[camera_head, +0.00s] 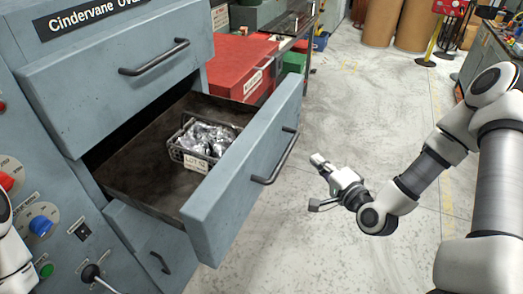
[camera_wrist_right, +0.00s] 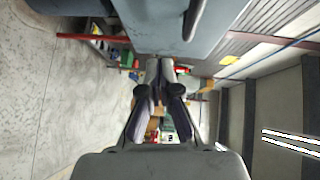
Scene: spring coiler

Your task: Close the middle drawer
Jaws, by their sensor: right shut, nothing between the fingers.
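The middle drawer (camera_head: 240,187) of the grey-blue cabinet is pulled well out, with its dark interior showing. Its dark bar handle (camera_head: 275,158) is on the front face. A wire basket (camera_head: 187,158) of shiny metal pieces with a "LOT 12" tag sits inside. My right gripper (camera_head: 320,162) is to the right of the drawer front, apart from the handle, with nothing held. In the right wrist view its fingers (camera_wrist_right: 160,72) meet at the tips. A grey-blue panel (camera_wrist_right: 170,30) with a dark handle shows above them there. My left gripper is out of the picture.
The top drawer (camera_head: 120,70) above and the bottom drawer (camera_head: 150,245) below are shut. Knobs and buttons (camera_head: 40,226) are at the left. A red box (camera_head: 240,65) stands behind the open drawer.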

